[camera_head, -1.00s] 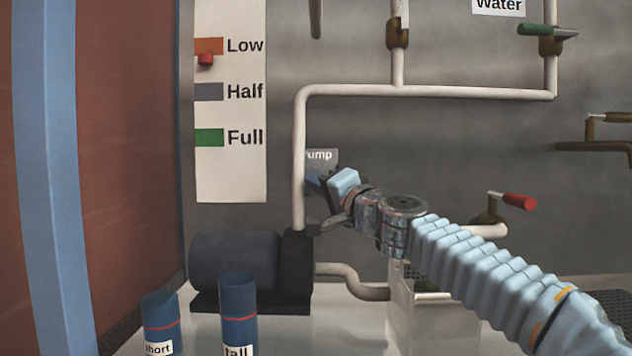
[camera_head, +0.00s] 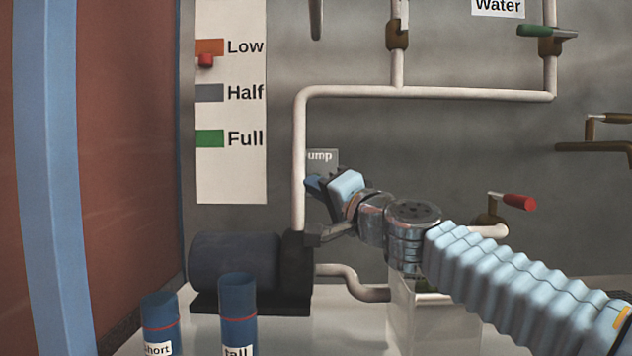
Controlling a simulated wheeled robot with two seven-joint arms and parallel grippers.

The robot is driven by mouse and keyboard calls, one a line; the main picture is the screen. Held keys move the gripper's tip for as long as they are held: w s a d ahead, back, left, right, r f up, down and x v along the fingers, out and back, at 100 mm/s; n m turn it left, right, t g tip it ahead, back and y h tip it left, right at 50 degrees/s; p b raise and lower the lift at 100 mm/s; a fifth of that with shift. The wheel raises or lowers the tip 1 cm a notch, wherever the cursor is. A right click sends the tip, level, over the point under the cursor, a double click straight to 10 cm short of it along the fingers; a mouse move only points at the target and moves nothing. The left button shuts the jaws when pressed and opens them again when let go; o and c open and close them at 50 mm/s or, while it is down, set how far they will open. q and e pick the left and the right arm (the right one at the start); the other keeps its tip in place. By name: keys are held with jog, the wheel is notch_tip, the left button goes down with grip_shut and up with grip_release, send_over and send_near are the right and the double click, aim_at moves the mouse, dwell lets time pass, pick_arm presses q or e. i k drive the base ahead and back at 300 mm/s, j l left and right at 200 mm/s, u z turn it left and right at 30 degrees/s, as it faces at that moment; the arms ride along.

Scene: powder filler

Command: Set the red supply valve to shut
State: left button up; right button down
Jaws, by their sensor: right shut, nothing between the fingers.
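The valve with the red handle (camera_head: 519,202) is on the right side of the head view. Its handle points right and slightly down from a brown valve body (camera_head: 490,219) on a short white pipe. My right gripper (camera_head: 314,184) is shut and empty, in front of the vertical white pipe and just below the partly covered pump label (camera_head: 322,156). It is well to the left of the red handle and apart from it. My right arm passes in front of and below the valve. My left gripper is not in view.
A green-handled valve (camera_head: 540,30) is at the upper right under the Water label. A dark pump (camera_head: 235,262) sits at lower left, behind the short (camera_head: 160,315) and tall (camera_head: 238,305) blue cylinders. A metal box (camera_head: 420,325) stands below my right wrist.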

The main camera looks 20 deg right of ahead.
aim_at(525, 203)
jog(key=k+l, duration=0.25)
jog(key=k, duration=0.2)
jog(key=k+l, duration=0.25)
jog(key=k, duration=0.25)
jog(key=k+l, duration=0.25)
jog(key=k, duration=0.2)
